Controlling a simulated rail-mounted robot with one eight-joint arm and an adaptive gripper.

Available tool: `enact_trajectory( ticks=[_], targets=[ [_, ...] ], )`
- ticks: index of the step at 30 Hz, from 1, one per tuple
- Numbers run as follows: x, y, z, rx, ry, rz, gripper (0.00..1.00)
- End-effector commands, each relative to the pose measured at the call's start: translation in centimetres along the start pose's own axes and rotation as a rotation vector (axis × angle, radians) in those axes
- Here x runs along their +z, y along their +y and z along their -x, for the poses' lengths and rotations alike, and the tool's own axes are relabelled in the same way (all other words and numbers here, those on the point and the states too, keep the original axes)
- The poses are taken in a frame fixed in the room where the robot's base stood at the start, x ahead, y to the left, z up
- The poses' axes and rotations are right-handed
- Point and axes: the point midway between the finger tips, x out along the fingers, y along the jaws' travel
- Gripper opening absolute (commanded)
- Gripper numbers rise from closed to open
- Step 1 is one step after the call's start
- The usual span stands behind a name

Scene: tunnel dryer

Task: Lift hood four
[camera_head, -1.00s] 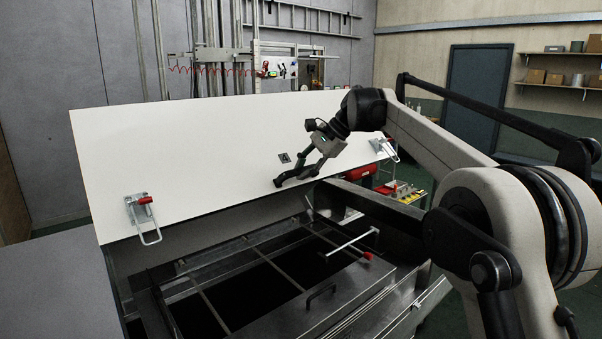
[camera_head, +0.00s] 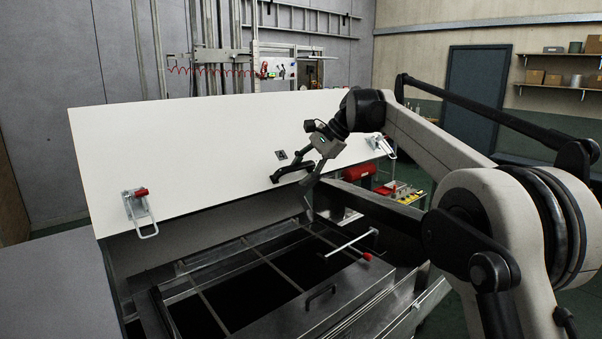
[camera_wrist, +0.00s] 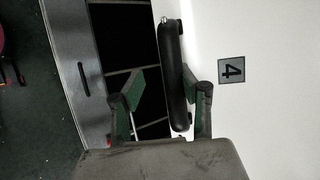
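Hood four is a white panel (camera_head: 190,150) in the head view, raised and tilted above the dark dryer opening. A small "4" plate (camera_wrist: 231,69) marks its face in the wrist view. Its black bar handle (camera_wrist: 173,80) lies between the two fingers of my gripper (camera_wrist: 162,98); the handle also shows in the head view (camera_head: 284,172). My gripper (camera_head: 303,172) is open, with the fingers spread. A clear gap shows between the handle and the left finger in the wrist view; the right finger is close beside the handle, and contact cannot be told.
Red-tipped latches (camera_head: 138,205) sit at the hood's lower left and right. Below is the dryer's metal frame (camera_head: 240,270) with a red-knobbed rod (camera_head: 345,245). A grey panel (camera_head: 50,285) lies at left. A table with tools (camera_head: 400,192) stands behind at right.

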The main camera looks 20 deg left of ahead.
Motion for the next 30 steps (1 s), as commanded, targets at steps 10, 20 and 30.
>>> enact_trajectory(
  ticks=[10,20,30],
  targets=[
    [-0.1,0.1,4.3,0.0,0.002,-0.003,0.32],
    [-0.1,0.0,10.2,0.0,0.001,-0.001,0.32],
    [0.0,0.0,12.0,0.0,0.0,0.0,0.32]
  ],
)
